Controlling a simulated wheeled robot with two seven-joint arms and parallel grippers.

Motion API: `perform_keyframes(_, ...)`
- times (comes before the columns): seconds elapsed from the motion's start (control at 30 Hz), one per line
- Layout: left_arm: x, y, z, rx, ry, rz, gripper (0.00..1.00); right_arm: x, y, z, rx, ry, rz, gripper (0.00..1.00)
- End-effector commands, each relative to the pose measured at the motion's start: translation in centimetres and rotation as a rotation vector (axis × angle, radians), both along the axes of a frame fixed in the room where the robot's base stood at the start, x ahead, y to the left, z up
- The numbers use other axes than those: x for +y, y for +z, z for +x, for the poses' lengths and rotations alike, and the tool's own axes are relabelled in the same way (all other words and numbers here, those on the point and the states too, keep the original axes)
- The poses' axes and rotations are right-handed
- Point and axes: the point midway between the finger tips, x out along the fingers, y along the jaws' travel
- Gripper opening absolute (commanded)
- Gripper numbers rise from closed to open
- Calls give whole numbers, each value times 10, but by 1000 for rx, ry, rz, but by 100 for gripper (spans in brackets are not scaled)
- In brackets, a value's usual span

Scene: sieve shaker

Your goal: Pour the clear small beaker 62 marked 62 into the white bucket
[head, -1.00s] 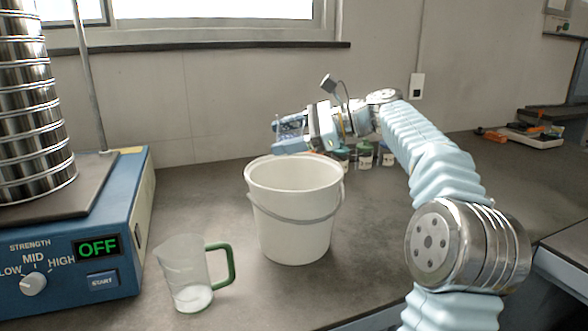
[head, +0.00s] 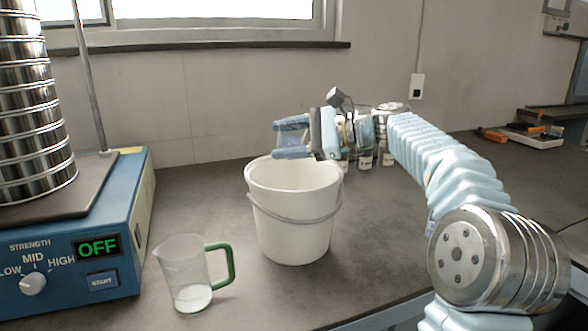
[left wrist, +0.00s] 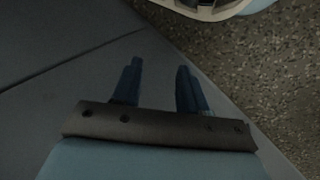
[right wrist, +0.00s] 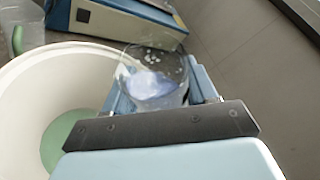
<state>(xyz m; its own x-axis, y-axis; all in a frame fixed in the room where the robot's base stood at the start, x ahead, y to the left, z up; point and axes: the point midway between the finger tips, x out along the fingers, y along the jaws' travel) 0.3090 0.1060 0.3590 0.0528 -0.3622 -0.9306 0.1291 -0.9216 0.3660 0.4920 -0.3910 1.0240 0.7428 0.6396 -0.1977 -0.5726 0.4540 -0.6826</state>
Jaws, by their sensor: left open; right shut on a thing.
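The white bucket (head: 290,235) stands on the bench in the middle of the head view. My right gripper (head: 291,140) is above the bucket's back rim and shut on a small clear beaker. In the right wrist view the beaker (right wrist: 157,68) is between the fingers of my right gripper (right wrist: 158,92), beside the bucket's opening (right wrist: 20,85). White specks and a bluish patch show in it; its marking cannot be read. Something pale green shows at the bucket's bottom. My left gripper (left wrist: 160,82) is open and empty, away from the bench objects.
A clear jug with a green handle (head: 186,275) stands left of the bucket, with pale material at its bottom. The blue sieve shaker (head: 75,255) with its metal sieve stack (head: 35,110) is at the left. Several small jars (head: 365,157) stand behind the bucket. The bench's right side is mostly clear.

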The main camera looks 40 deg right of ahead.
Motion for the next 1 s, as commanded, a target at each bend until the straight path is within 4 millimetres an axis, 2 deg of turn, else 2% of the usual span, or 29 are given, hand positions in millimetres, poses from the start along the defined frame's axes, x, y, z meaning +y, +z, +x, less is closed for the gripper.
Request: perform_keyframes(1.0,0,0,0,0,0,0,43,0,7,0,-121,-1,-65,24)
